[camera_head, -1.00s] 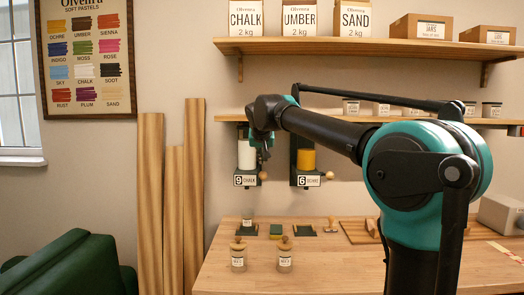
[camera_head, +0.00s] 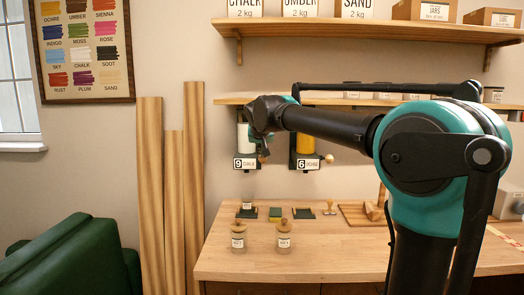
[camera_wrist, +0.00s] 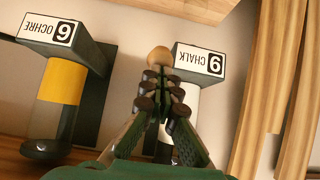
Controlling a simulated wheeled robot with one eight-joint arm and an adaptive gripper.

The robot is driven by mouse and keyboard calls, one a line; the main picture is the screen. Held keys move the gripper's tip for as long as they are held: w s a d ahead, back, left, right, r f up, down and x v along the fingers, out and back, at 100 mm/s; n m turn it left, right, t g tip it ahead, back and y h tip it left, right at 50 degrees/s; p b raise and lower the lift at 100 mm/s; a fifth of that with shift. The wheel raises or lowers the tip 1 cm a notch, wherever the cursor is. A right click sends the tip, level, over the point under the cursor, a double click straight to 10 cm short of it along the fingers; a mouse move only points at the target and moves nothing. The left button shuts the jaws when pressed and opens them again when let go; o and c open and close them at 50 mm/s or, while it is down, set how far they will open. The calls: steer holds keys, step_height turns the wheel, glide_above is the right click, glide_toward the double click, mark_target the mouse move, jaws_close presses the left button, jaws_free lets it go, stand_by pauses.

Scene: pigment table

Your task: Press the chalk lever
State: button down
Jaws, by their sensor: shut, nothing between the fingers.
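The chalk dispenser (camera_head: 243,137) hangs under the lower shelf, with a white fill and a CHALK label (camera_head: 246,163). In the wrist view its label (camera_wrist: 201,60) appears upside down on the right. Its lever's round wooden knob (camera_wrist: 158,57) shows just beyond my fingertips. My gripper (camera_wrist: 162,77) is shut and empty, with its tips close to the knob; whether they touch cannot be told. In the head view my gripper (camera_head: 263,150) is beside the dispenser's right side and mostly hides the knob.
The ochre dispenser (camera_head: 305,140) hangs to the right, also with a wooden knob (camera_head: 329,158). The lower shelf (camera_head: 232,98) is just above my gripper. Below, the table (camera_head: 330,262) holds two jars and several small items. Tall boards (camera_head: 174,195) lean at left.

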steer(key=shift+s+f, duration=0.1)
steer(key=shift+f, duration=0.1)
step_height(320, 180, down, 8)
steer(key=s+t, duration=0.1)
steer(key=t, duration=0.2)
steer(key=shift+f, duration=0.25)
stand_by(0.4)
steer(key=shift+r, duration=0.1)
